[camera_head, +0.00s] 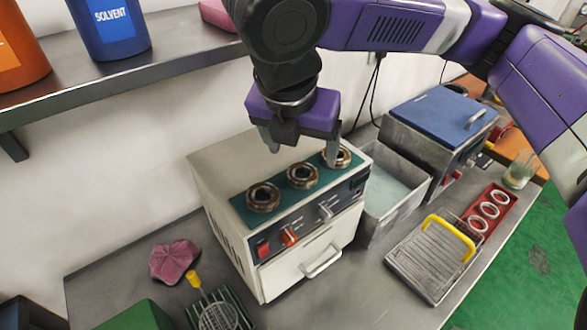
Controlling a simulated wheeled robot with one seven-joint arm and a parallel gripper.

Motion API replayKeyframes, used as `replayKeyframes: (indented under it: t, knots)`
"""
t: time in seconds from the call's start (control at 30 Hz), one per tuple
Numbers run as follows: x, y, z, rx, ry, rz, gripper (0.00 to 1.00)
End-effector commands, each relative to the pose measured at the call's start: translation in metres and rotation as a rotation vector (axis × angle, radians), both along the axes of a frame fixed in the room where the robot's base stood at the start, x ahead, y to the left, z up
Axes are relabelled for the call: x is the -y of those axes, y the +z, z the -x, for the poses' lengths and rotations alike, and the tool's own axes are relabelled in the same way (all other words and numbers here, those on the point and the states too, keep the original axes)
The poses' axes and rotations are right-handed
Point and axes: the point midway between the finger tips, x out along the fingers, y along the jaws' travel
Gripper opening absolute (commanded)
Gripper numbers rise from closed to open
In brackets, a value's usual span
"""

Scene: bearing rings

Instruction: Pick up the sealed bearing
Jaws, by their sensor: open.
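Three ring-shaped bearings sit in a row on the teal top of a cream machine (217,167): a left one (263,196), a middle one (302,175) and a right one (342,157). All look brownish metal with dark centres. I cannot tell which of them is sealed. My gripper (302,150) is purple with grey fingers, open and pointing down above the machine. Nothing shows between its fingers. Its right finger overlaps the right bearing in the picture; I cannot tell whether they touch.
Right of the machine stand a metal basin (385,190) and a blue-lidded box (440,116). A red tray (474,215) holds three pale rings, beside a wire rack (431,262) with a yellow handle. A pink cloth (174,262) lies left. A shelf (165,50) carries containers.

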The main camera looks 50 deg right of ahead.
Motion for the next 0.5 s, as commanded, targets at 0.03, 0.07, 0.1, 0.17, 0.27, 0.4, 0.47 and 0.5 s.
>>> replayKeyframes:
  t: [0.03,0.07,0.1,0.17,0.27,0.4,0.47,0.5]
  knots:
    - [0.003,-0.001,0.001,-0.005,-0.003,0.007,0.79]
    - [0.004,-0.003,0.001,-0.007,-0.003,0.009,0.79]
    - [0.005,-0.007,0.000,-0.006,-0.004,0.009,0.79]
    - [0.007,-0.013,-0.001,-0.007,-0.004,0.008,0.79]
    - [0.010,-0.022,-0.003,-0.006,-0.003,0.008,0.79]
    - [0.013,-0.035,-0.007,-0.007,-0.002,0.007,0.79]
    - [0.014,-0.044,-0.010,-0.007,-0.002,0.007,0.79]
    - [0.015,-0.049,-0.012,-0.005,-0.003,0.006,0.79]
